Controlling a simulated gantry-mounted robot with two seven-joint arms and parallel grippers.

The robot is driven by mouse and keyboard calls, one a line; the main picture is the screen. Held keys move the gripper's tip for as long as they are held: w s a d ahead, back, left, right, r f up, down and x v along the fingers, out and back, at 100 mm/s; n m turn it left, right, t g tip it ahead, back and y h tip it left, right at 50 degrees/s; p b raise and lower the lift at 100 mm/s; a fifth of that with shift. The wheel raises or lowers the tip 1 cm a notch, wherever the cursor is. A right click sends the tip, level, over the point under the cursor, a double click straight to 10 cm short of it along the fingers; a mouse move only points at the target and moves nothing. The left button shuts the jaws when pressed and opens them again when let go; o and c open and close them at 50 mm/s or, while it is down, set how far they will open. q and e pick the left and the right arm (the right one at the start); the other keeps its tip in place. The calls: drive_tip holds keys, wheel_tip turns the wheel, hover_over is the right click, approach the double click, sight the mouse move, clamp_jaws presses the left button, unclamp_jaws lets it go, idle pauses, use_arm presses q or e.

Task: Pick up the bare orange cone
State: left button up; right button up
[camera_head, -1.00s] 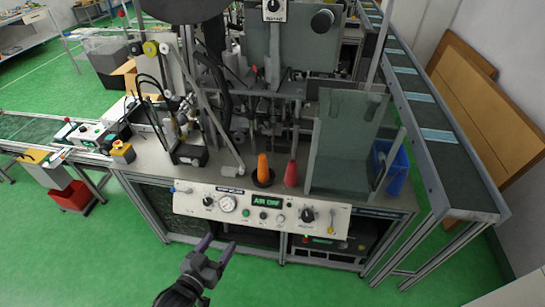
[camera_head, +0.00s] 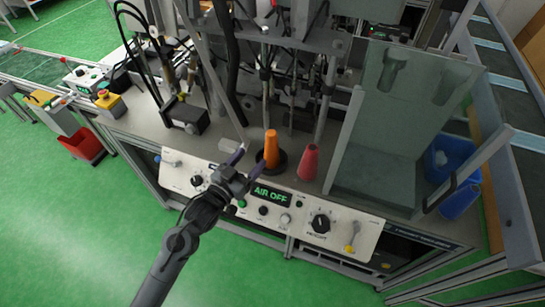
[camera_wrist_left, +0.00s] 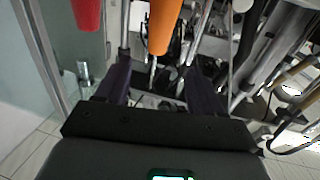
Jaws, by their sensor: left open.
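The orange cone (camera_head: 271,148) stands upright in a round black base (camera_head: 281,163) near the front edge of the bench, behind the control panel. My left gripper (camera_head: 249,164) is open and empty, its dark purple fingers just in front and to the left of the cone. In the left wrist view the orange cone (camera_wrist_left: 163,25) shows at the top, between the lines of the two fingers (camera_wrist_left: 157,66) but beyond their tips. I see no contact. My right gripper is not in view.
A red cone (camera_head: 308,163) stands close to the right of the orange one. A clear panel (camera_head: 405,110) rises farther right, with a blue bin (camera_head: 455,160) beside it. The control panel (camera_head: 335,228) reads AIR OFF. Machine rods and hoses crowd behind the cones.

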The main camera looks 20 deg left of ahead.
sight(268, 140)
use_arm(q)
drive_tip(key=b+x, duration=0.1)
drive_tip(key=x, duration=0.5)
drive_tip(key=shift+w+r, duration=0.15)
drive_tip(key=shift+w, duration=0.1)
drive_tip(key=shift+b+x, duration=0.4)
drive_tip(key=shift+x, duration=2.2)
drive_tip(key=shift+d, duration=0.15)
drive_tip(key=shift+c, duration=0.5)
clamp_jaws()
